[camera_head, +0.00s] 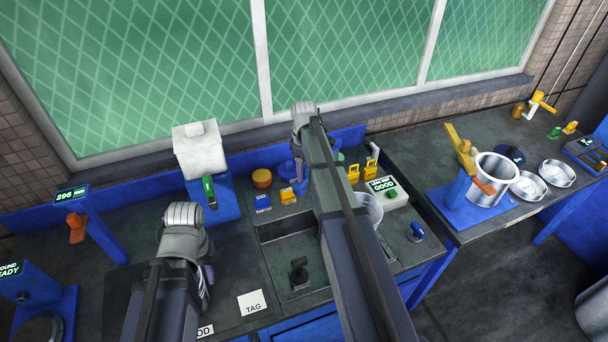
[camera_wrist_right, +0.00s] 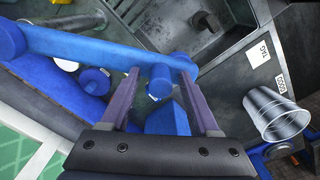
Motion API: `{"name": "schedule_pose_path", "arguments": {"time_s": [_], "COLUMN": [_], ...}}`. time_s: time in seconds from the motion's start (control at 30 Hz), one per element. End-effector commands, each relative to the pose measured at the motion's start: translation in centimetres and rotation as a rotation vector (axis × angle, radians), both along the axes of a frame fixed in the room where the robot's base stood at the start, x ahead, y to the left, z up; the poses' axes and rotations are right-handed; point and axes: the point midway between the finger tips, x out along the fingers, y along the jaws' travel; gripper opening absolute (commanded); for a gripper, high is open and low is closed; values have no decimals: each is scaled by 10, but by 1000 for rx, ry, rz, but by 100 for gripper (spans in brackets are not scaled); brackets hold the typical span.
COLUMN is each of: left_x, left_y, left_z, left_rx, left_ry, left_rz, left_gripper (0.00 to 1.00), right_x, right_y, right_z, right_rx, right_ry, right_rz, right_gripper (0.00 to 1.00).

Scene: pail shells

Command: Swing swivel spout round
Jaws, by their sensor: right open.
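The blue swivel spout (camera_wrist_right: 90,48) is a long bar crossing the upper part of the right wrist view, with a short round stub (camera_wrist_right: 160,82) near its right end. My right gripper (camera_wrist_right: 160,73) is open, with one purple finger on each side of that stub; whether they touch it I cannot tell. In the head view blue parts of the spout (camera_head: 286,166) show beside my right gripper (camera_head: 299,170), and my forearm hides much of the rest. My left gripper (camera_head: 208,275) hangs low over the bench at the left; its fingers are mostly hidden.
A sunken basin (camera_head: 285,245), yellow clips (camera_head: 354,173) and a LEAK TEST box (camera_head: 384,190) are near. A second metal pail (camera_head: 492,180) stands right.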

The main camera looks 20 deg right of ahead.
Motion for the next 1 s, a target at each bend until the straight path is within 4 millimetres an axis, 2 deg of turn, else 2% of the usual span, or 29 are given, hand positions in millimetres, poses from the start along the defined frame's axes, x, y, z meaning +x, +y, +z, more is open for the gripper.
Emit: {"name": "schedule_pose_path", "arguments": {"time_s": [0.23, 0.77, 1.0], "left_x": [0, 0, 0], "left_y": [0, 0, 0], "left_z": [0, 0, 0], "left_rx": [0, 0, 0], "left_ry": [0, 0, 0], "left_rz": [0, 0, 0], "left_gripper": [36, 36, 36], "right_x": [0, 0, 0], "right_y": [0, 0, 0], "right_z": [0, 0, 0], "right_rx": [0, 0, 0], "right_ry": [0, 0, 0], "right_rz": [0, 0, 0], "right_gripper": [60, 0, 0]}}
